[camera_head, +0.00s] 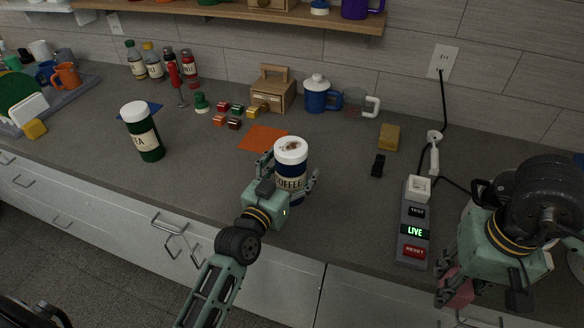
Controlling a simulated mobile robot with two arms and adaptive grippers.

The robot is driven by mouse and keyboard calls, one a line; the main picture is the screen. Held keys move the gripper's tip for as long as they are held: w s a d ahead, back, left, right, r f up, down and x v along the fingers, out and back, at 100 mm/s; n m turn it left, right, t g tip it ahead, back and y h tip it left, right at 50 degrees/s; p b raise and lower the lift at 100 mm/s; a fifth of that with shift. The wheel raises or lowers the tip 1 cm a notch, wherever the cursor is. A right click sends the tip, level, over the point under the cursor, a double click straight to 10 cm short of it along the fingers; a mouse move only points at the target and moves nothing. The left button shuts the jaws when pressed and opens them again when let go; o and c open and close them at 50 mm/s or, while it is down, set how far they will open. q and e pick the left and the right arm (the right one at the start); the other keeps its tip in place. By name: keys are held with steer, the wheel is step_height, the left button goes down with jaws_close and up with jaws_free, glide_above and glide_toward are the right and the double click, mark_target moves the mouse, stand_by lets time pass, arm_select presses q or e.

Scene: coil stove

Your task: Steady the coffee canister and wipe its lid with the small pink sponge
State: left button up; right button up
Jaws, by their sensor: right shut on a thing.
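The coffee canister (291,183), dark blue with a cream COFFEE label, stands upright on the counter. Its white lid (291,154) has a brown stain on top. My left gripper (288,184) is at the canister with one finger on each side. The fingers look spread, with small gaps to the canister; the near side of its base is partly hidden by the gripper. My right gripper (458,285) is shut on the small pink sponge (456,290), low at the counter's front edge on the right, away from the canister. The sponge is partly hidden by the fingers.
A grey switch box (414,228) reading LIVE, with a cord, lies between canister and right gripper. A green tea canister (144,139) stands left. An orange cloth (263,138) lies behind the coffee canister. A yellow sponge (389,137) and black object (377,166) lie right.

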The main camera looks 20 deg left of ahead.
arm_select(q)
steer(key=s+a, duration=0.2)
steer(key=s, duration=1)
steer(key=shift+f, duration=0.1)
stand_by(0.4)
